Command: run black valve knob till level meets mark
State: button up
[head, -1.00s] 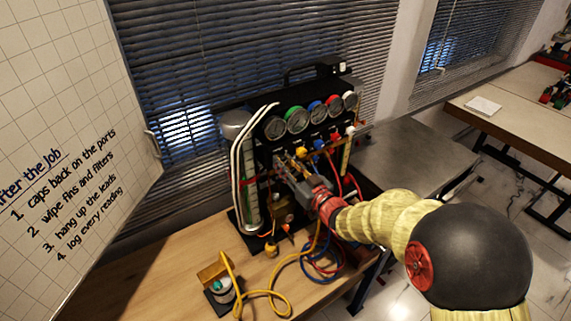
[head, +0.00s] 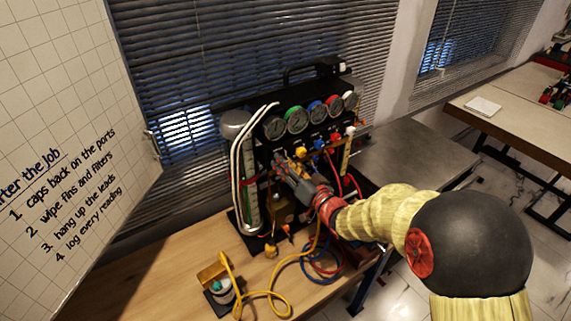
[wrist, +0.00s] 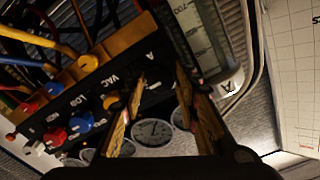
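My gripper (head: 282,162) is at the left part of the black gauge panel in the head view, below the left gauge. In the wrist view my gripper (wrist: 160,76) has its two yellow-edged fingers apart, pointing at the dark panel face. The black valve knob cannot be made out clearly against the dark panel between the fingertips; I cannot tell whether they touch it. The clear charging cylinder (head: 251,205) with a green scale stands at the left of the rig, with a red band around it. Its scale also shows in the wrist view (wrist: 196,32). The level and mark are too small to read.
Coloured knobs, including a blue one (wrist: 80,123), line the panel beside my fingers. Round gauges (head: 297,119) sit above. White hoses (head: 238,155) run beside the cylinder. Yellow hose (head: 262,293) and a small pump-like device (head: 222,288) lie on the wooden bench (head: 165,270).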

jog(key=shift+o, duration=1.2)
jog(key=v, duration=1.2)
